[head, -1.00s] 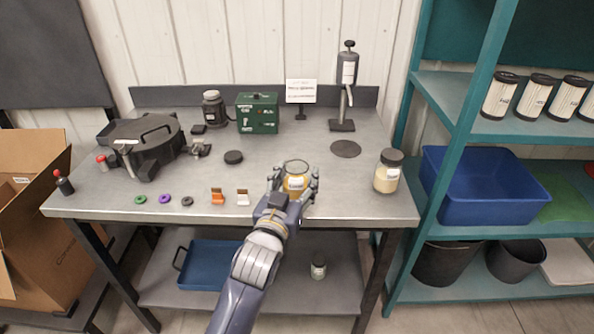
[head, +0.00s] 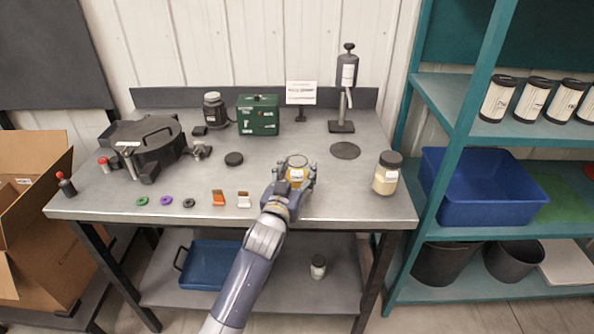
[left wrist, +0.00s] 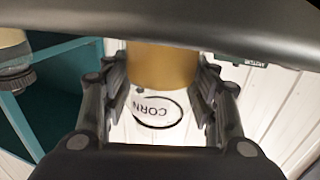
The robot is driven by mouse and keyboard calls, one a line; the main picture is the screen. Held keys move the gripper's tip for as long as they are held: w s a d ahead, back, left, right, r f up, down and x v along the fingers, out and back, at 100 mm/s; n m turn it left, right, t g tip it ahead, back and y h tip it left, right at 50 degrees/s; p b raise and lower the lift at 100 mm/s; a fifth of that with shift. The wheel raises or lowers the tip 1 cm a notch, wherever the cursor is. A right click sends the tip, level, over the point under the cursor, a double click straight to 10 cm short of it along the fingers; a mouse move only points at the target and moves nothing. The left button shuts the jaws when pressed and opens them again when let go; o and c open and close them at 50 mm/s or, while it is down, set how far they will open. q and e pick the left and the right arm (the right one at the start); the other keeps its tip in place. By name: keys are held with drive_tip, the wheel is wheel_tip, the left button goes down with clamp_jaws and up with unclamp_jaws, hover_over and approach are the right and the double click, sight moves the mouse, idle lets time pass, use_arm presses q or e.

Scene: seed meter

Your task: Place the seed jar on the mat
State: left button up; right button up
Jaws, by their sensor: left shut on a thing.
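The seed jar (head: 297,168) is an open, clear jar with golden contents, near the middle front of the bench in the head view. My left gripper (head: 294,182) is shut around it. In the left wrist view the jar (left wrist: 162,65) shows golden between the fingers, with a white label reading CORN upside down. Whether its base clears the bench is hard to tell. The mat (head: 345,150) is a dark round disc, behind and to the right of the jar, and is bare. My right gripper is not in view.
A black-lidded jar (head: 387,173) stands at the bench's right end. A dark round lid (head: 234,158) lies left of the held jar. A pump-like stand (head: 343,90) rises behind the mat. Bench space between jar and mat looks clear.

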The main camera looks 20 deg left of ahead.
use_arm(q)
drive_tip(key=shift+f, duration=0.15)
drive_tip(key=o, duration=1.4)
